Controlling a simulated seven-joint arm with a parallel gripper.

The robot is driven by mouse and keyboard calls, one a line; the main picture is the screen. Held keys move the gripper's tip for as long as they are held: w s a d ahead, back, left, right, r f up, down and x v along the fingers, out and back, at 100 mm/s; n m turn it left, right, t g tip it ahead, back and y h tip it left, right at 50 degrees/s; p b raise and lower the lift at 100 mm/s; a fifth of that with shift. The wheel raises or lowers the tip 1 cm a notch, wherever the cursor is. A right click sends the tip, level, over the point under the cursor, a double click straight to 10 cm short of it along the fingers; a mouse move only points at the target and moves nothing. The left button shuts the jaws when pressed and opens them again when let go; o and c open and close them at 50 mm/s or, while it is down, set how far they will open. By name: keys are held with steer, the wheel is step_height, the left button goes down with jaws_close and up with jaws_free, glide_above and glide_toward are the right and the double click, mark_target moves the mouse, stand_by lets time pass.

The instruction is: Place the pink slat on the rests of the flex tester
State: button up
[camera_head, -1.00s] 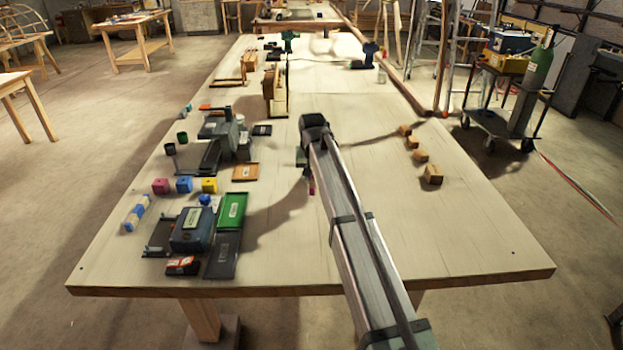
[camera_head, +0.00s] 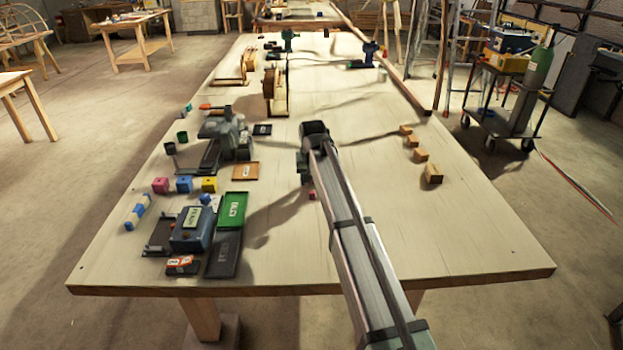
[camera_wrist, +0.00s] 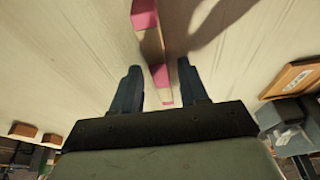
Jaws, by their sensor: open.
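My gripper (camera_wrist: 160,84) is open in the wrist view, pointing down at the table. A narrow slat with pink parts (camera_wrist: 144,14) and a brownish middle stretch runs between and beyond the two fingers; neither finger visibly touches it. In the head view my gripper (camera_head: 304,168) is over the middle of the table, and only a small pink bit (camera_head: 312,195) shows just below it; my arm hides the rest. Two grey-blue devices stand on the left: one with a white label (camera_head: 190,230) in front, one (camera_head: 225,137) farther back. I cannot tell which is the flex tester.
A green tray (camera_head: 232,210), a brown tray (camera_head: 246,171) and several coloured cubes (camera_head: 184,184) lie on the left. Several wooden blocks (camera_head: 432,174) stand right of my arm. Wooden frames (camera_head: 275,92) stand farther back. The table (camera_head: 480,235) is clear at the front right.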

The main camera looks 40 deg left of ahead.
steer(key=v, duration=1.1)
steer(key=shift+r, duration=0.25)
steer(key=shift+o, duration=0.5)
steer(key=shift+s+d+r, duration=0.15)
steer(key=shift+r, duration=0.25)
